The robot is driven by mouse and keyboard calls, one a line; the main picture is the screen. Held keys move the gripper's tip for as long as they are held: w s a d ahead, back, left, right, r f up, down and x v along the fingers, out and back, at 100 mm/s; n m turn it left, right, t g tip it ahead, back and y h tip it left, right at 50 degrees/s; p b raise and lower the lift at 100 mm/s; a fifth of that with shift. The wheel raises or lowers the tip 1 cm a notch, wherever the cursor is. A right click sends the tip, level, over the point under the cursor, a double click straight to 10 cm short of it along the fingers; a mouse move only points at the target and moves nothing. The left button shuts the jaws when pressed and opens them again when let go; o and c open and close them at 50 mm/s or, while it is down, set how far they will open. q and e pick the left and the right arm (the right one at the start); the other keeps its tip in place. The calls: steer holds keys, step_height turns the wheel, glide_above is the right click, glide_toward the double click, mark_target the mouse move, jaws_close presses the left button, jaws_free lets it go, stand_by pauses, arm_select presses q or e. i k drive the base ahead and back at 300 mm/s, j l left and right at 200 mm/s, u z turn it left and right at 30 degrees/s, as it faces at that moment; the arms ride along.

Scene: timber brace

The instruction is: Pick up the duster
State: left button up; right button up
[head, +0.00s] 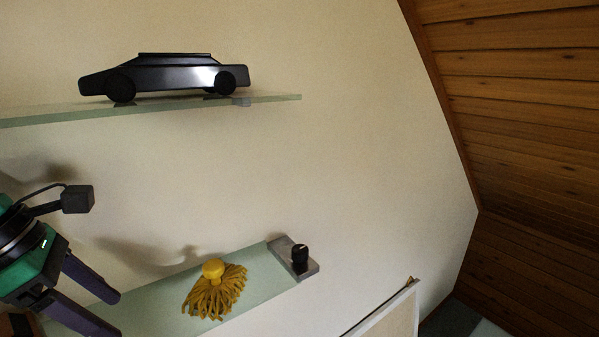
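The duster (213,292) has a yellow round knob on top and a skirt of mustard-yellow strands. It sits on the lower glass shelf (256,279), left of the shelf's right end. My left gripper (119,316) comes in from the lower left. Its two dark fingers are apart with nothing between them, and they point toward the duster with a gap before it. The lower finger is partly cut off by the bottom edge of the picture. My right gripper is not in view.
A grey block with a black knob (299,256) is at the lower shelf's right end. A black toy car (166,76) stands on the upper glass shelf (275,99). A framed board (391,318) is at the lower right. The wall between the shelves is bare.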

mark_target(219, 282)
steer(key=k, duration=1.35)
